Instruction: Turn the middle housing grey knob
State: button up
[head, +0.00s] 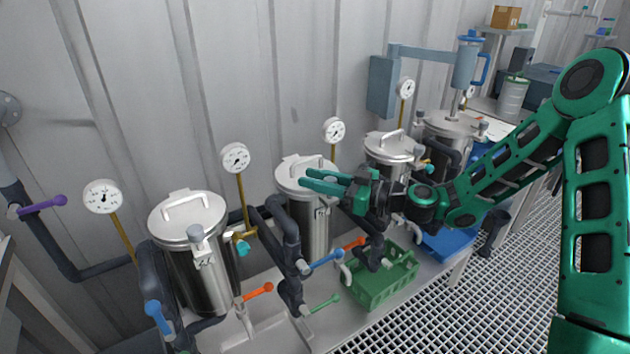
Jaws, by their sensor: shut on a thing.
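Several steel housings with lids stand in a row along the wall. The middle housing (313,232) is the second from the left among the larger ones in front. My gripper (308,178) reaches in from the right across its lid (296,164), with its green fingers pointing left. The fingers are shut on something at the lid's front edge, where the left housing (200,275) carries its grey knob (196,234). The middle housing's grey knob is hidden by my fingers, so its turn angle cannot be seen.
Dark pipes with blue (325,259), orange (258,292) and green (324,304) levers stand in front of the housings. A green crate (383,288) sits below my arm. Gauges (334,131) stand behind. Grating floor (470,315) lies open at the right.

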jog(key=shift+w+d+t, duration=0.15)
jog(key=shift+t, duration=0.15)
jog(key=o, duration=1.1)
jog(key=shift+c, duration=0.2)
jog(key=shift+d, duration=0.1)
jog(key=v, duration=1)
jog(key=shift+d, duration=0.3)
